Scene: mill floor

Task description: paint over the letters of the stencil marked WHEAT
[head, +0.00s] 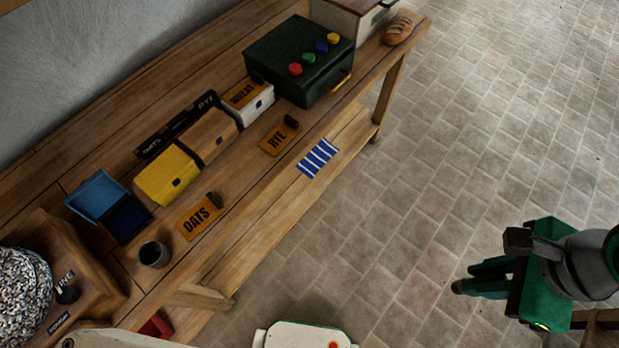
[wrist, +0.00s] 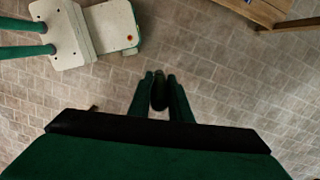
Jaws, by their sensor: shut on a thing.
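The orange stencil marked WHEAT (head: 243,93) lies on top of a white box (head: 254,109) on the wooden bench. Orange stencils marked RYE (head: 277,139) and OATS (head: 198,218) lie on the bench top nearer its front edge, each with a dark block at one corner. My gripper (head: 468,279) is far to the right of the bench, over the tiled floor. In the wrist view my gripper (wrist: 160,84) is shut on a small dark thing (wrist: 160,97) between its fingers. I cannot tell what that thing is.
Brown (head: 209,134) and yellow (head: 167,175) boxes, a blue open box (head: 97,196) and a dark cup (head: 153,254) stand on the bench. A dark green case (head: 299,60) with coloured knobs stands beyond the WHEAT stencil. The floor is clear.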

